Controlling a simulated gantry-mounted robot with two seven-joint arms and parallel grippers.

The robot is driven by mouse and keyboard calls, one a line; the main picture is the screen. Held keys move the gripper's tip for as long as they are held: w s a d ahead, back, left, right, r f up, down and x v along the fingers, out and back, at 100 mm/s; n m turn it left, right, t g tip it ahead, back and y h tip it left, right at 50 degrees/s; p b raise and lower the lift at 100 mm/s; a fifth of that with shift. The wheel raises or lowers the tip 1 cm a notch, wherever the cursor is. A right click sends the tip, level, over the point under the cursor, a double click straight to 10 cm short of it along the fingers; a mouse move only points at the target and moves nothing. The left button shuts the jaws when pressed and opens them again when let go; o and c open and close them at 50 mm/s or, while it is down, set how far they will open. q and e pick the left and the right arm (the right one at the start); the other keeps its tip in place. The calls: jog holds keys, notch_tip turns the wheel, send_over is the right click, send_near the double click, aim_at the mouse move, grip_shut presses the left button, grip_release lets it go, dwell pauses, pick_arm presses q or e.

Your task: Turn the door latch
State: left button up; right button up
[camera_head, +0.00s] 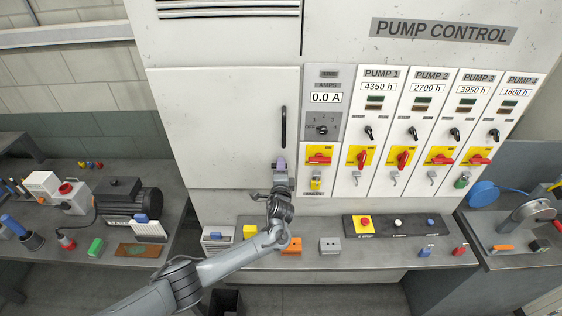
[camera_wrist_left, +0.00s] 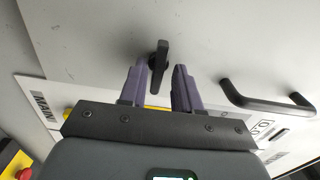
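The door latch (camera_wrist_left: 158,62) is a small black lever on the pale cabinet door (camera_head: 225,125). In the left wrist view it lies ahead of and between the fingertips, with a gap to each finger. My left gripper (camera_head: 280,163) is open and empty, with its purple fingers (camera_wrist_left: 161,76) pointing at the door near its lower right corner. In the head view the gripper hides the latch. Whether the fingertips reach past the latch's front is unclear. My right gripper is in neither view.
A black bar handle (camera_head: 284,127) stands on the door above my left gripper. The switch panel (camera_head: 325,107) is just right of the door. The bench below holds a yellow block (camera_head: 250,232), an orange block (camera_head: 292,246) and a grey socket box (camera_head: 330,246).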

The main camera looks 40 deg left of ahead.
pick_arm(q)
jog(key=shift+o, duration=1.3)
jog(key=shift+f, duration=0.15)
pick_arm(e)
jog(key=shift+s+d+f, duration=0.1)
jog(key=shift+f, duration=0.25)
pick_arm(q)
jog(key=shift+s+d, duration=0.1)
jog(key=shift+s, duration=0.05)
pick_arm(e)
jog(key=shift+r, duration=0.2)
pick_arm(q)
jog(key=shift+p+v, duration=0.9)
jog(key=shift+p, duration=0.15)
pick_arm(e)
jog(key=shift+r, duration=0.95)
